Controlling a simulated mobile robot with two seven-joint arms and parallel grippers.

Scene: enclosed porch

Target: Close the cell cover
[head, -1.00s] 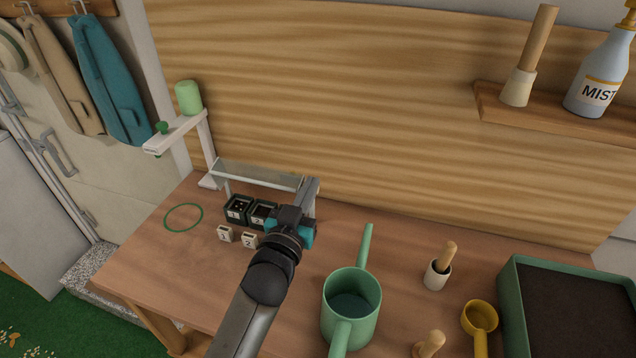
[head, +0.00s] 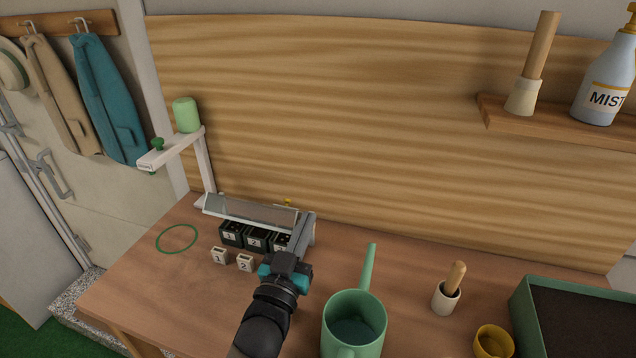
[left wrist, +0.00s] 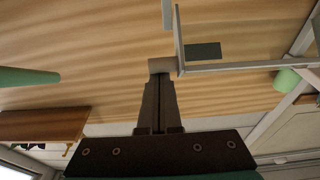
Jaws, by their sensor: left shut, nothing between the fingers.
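The cell cover (head: 250,213) is a clear panel with a pale frame. It stands tilted over the back of the dark numbered cells (head: 256,240), not lying flat on them. My left gripper (head: 306,222) is shut and empty at the cover's right end, beside the frame. In the left wrist view the shut fingers (left wrist: 160,72) end close beside a pale frame bar (left wrist: 235,68); I cannot tell whether they touch. My arm partly hides the rightmost cell. My right gripper is not in view.
Two small numbered blocks (head: 232,259) stand before the cells. A green ring (head: 177,238) lies to the left. A white stand with a green cup (head: 186,115) rises behind left. A green watering can (head: 354,322) and a wooden-handled tool in a pot (head: 447,297) stand to the right.

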